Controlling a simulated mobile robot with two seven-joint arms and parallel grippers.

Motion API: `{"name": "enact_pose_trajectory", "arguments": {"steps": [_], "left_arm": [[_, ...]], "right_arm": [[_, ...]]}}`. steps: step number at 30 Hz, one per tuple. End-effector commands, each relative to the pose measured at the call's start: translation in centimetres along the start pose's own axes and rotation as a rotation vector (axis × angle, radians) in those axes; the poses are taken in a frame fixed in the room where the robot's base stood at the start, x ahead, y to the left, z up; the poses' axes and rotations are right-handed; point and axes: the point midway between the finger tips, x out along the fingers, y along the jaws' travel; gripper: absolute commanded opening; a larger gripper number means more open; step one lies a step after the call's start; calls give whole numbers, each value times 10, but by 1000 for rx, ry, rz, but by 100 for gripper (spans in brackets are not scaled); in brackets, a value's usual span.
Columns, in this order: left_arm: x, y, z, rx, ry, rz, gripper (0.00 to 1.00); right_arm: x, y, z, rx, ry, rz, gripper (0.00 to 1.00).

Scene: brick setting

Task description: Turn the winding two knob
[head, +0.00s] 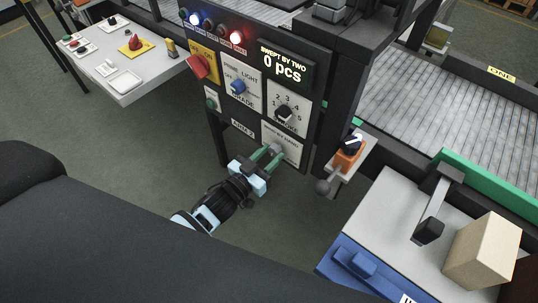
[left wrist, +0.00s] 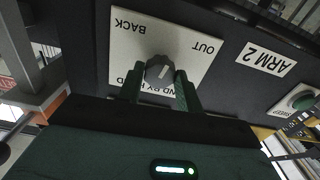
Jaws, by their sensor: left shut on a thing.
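The winding knob (left wrist: 157,68) is a dark grey knob on a white plate (left wrist: 192,42) marked BACK, OUT and, partly covered, "ND BY HAND". The plate also shows low on the control panel in the head view (head: 291,145), near a label reading ARM 2 (left wrist: 265,59). My left gripper (head: 271,158) reaches up to this plate from below. In the left wrist view its two green fingers (left wrist: 160,88) sit on either side of the knob, shut on it. The knob carries a pale pointer line, and its lower part is hidden. My right gripper is in neither view.
Above on the panel are a red switch (head: 200,66), a blue knob (head: 238,87), a black numbered knob (head: 284,112) and a display (head: 284,67) reading "0 pcs". An orange-based lever unit (head: 346,156) stands to the right. A white table (head: 126,83) is at the left.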

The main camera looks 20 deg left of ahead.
Motion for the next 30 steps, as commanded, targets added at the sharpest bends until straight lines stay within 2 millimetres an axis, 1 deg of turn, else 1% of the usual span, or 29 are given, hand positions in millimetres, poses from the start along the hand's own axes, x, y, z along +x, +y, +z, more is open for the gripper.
{"name": "enact_pose_trajectory", "arguments": {"steps": [8,21,30], "left_arm": [[0,0,0,172,0,-1,12],[0,-1,0,533,0,-1,12],[0,-1,0,689,-1,0,12]], "right_arm": [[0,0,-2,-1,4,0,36],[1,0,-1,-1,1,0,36],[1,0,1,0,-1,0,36]]}}
